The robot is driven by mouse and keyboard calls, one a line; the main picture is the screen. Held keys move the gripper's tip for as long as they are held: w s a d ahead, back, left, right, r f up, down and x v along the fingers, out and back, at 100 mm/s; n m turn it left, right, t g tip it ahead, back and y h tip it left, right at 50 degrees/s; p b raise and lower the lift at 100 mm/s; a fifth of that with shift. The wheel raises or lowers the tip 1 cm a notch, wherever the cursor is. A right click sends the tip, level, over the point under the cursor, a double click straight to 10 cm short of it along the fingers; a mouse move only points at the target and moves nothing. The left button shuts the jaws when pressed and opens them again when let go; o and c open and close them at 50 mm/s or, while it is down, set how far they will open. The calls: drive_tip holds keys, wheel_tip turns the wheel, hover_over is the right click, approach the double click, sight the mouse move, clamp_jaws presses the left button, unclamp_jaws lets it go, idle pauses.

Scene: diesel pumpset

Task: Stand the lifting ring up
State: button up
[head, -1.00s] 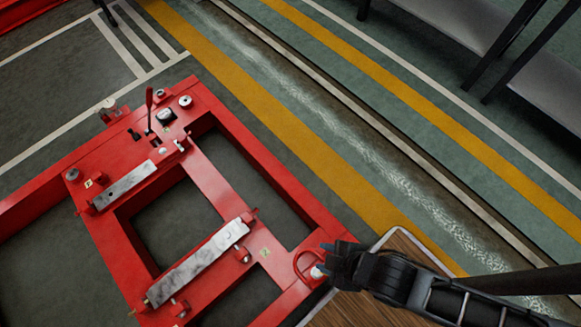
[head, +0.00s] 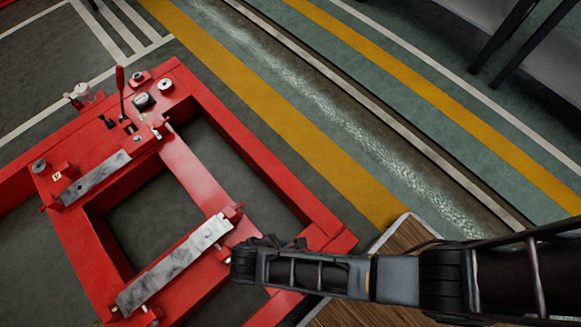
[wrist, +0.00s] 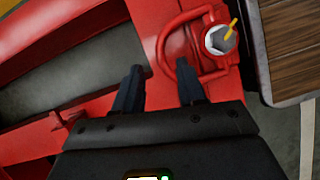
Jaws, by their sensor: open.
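The lifting ring (wrist: 163,45) is a red loop on the red frame (wrist: 92,103), at top centre-right in the wrist view. It lies leaning over beside a grey bolt (wrist: 220,40) with a yellow mark. My gripper (wrist: 160,85) is open. Its right fingertip overlaps the lower part of the loop in the picture; I cannot tell whether it touches. The left fingertip is left of the ring, over the frame's edge. In the head view my arm and gripper (head: 245,262) hide the ring.
The red frame carries grey bars (head: 175,265), a red lever (head: 120,90) and small fittings. It has open bays. A wooden board (head: 350,285) with a pale edge lies right of the frame. Floor with yellow stripes (head: 300,125) is clear beyond it.

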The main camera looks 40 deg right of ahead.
drive_tip(key=b+x, duration=0.1)
drive_tip(key=x, duration=0.4)
drive_tip(key=shift+a+b, duration=0.1)
drive_tip(key=shift+b, duration=0.25)
clamp_jaws()
